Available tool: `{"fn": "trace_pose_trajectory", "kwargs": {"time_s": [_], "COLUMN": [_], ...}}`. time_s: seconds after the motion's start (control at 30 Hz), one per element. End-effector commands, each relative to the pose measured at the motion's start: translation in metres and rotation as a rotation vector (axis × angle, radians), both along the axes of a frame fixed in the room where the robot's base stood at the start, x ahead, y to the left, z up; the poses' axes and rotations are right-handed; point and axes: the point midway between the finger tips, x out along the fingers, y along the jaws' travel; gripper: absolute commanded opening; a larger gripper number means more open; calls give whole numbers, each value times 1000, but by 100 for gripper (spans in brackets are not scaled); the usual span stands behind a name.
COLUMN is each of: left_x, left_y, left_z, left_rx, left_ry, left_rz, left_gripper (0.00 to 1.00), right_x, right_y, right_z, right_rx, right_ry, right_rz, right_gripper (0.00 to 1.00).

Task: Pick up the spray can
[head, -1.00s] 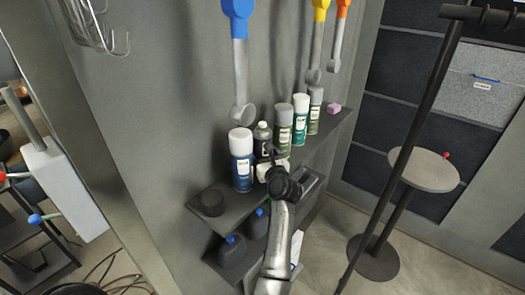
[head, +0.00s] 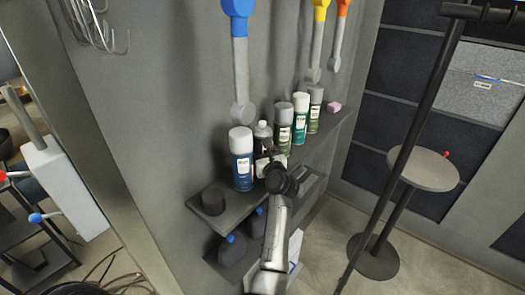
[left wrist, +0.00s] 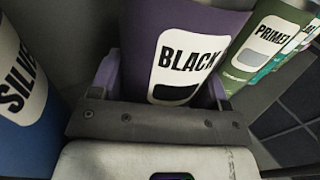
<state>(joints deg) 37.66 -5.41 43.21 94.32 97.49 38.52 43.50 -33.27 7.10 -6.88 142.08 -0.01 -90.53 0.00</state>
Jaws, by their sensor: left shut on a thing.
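A dark purple spray can (head: 263,132) labelled BLACK stands out among the cans on the upper shelf (head: 230,216). My left gripper (head: 270,160) is at this can, and its wrist hides the can's lower part in the head view. In the left wrist view the can (left wrist: 190,22) fills the middle, with a gripper finger on each side. The left gripper is shut on it. Whether the can's base touches the shelf is hidden. My right gripper is not in view.
A blue can (head: 242,170) stands close on the left. Green-labelled and grey cans (head: 283,130) stand close on the right. Wrenches (head: 241,70) hang on the wall above. A black pole (head: 420,130) stands at right.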

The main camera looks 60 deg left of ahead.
Motion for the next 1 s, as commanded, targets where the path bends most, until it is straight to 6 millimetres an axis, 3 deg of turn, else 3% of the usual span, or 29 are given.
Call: {"fn": "trace_pose_trajectory", "kwargs": {"time_s": [0.27,0.5,1.0], "left_x": [0,0,27], "left_y": [0,0,-81], "left_z": [12,46,91], "left_rx": [1,2,1], "left_ry": [-4,-5,-2], "left_rz": [0,0,-3], "left_gripper": [41,41,41], "right_x": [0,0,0], "right_y": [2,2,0], "right_z": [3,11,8], "right_rx": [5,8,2], "right_ry": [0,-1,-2], "right_rz": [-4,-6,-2], "right_gripper": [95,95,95]}}
